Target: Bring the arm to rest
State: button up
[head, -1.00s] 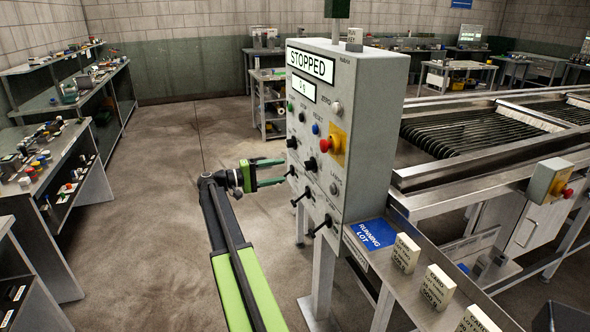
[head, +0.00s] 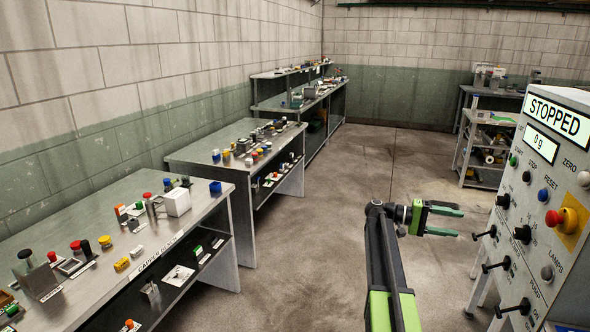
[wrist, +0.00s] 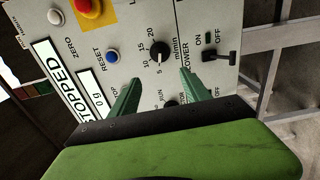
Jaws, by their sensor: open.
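My gripper (head: 460,221) is open and empty in the head view, at the end of my black and green arm. Its two green fingers point right, toward the control panel (head: 548,165), with a gap between them and the panel. In the wrist view the open fingers (wrist: 158,92) show in front of the panel, with a black knob (wrist: 160,52), a blue button (wrist: 112,57) and a black lever (wrist: 222,57) beyond them. The panel's display (head: 556,120) reads STOPPED and 0 g.
A metal bench (head: 215,215) with several small parts stands at the left, with further benches (head: 185,152) behind it along the wall. A shelf unit (head: 488,150) stands at the back right. The concrete floor (head: 310,240) between benches and panel is clear.

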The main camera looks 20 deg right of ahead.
jog(key=w+a+r+n+t+p, duration=0.2)
jog(key=w+a+t+p, duration=0.25)
jog(key=a, duration=0.85)
jog(key=s+a+f+n+t+y+p, duration=0.1)
jog(key=a+f+y, duration=0.4)
jog(key=a, duration=0.8)
jog(key=s+a+f+n+t+y+p, duration=0.1)
jog(key=a+f, duration=0.5)
jog(key=a, duration=0.8)
jog(key=s+a+f+n+t+y+p, duration=0.2)
jog(key=a+y, duration=0.6)
jog(key=a, duration=0.6)
jog(key=s+f+n+t, duration=0.1)
jog(key=s+f+t, duration=0.1)
jog(key=s+f, duration=0.1)
jog(key=shift+s+a+f+y, duration=0.25)
jog(key=shift+s+f+y, duration=0.05)
jog(key=shift+s+f, duration=0.1)
jog(key=shift+w, duration=0.15)
jog(key=shift+c, duration=0.2)
